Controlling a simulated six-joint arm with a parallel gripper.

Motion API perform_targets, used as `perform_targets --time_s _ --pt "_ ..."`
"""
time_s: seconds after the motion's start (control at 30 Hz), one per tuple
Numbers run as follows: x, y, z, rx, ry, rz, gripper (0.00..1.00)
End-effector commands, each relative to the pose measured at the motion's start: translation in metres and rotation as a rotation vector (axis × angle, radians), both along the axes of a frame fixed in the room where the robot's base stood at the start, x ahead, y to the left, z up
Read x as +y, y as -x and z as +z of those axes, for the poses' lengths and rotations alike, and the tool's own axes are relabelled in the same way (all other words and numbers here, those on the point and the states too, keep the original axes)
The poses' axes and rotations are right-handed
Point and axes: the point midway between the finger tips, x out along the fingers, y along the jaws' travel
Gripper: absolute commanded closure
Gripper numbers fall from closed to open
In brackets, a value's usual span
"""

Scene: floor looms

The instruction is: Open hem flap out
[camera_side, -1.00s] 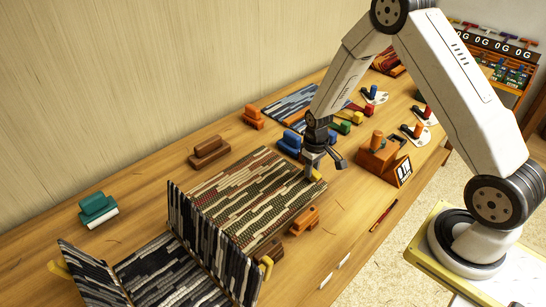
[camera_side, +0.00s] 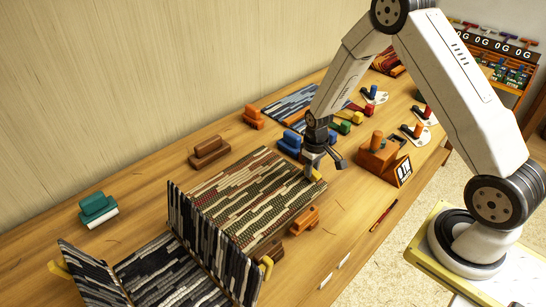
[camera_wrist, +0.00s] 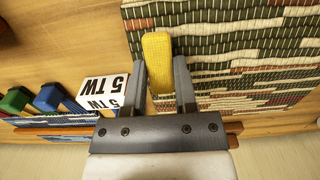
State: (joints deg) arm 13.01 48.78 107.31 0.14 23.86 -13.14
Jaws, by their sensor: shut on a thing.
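A green, brown and cream woven mat (camera_side: 245,195) lies on the table, and it fills the upper right of the wrist view (camera_wrist: 230,55). A yellow tab (camera_wrist: 157,50) sits at its edge. My gripper (camera_wrist: 161,68) is shut on the yellow tab, one finger on each side; in the side view my gripper (camera_side: 316,168) is at the mat's right corner. A black and grey woven piece (camera_side: 165,270) lies at the front left with two panels standing upright. It has yellow tabs at its left (camera_side: 60,268) and right (camera_side: 267,266).
An orange clamp (camera_side: 304,219) and brown blocks (camera_side: 209,152) stand beside the mat. A blue block (camera_side: 290,142) is close behind my gripper, and an orange box (camera_side: 380,155) is to its right. A teal block (camera_side: 98,207) stands far left.

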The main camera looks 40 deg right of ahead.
Motion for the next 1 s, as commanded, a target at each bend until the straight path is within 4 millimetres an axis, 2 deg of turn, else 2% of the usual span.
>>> perform_targets --time_s 1.0 --pt "0.001 0.01 0.006 -0.141 0.001 0.001 1.0"
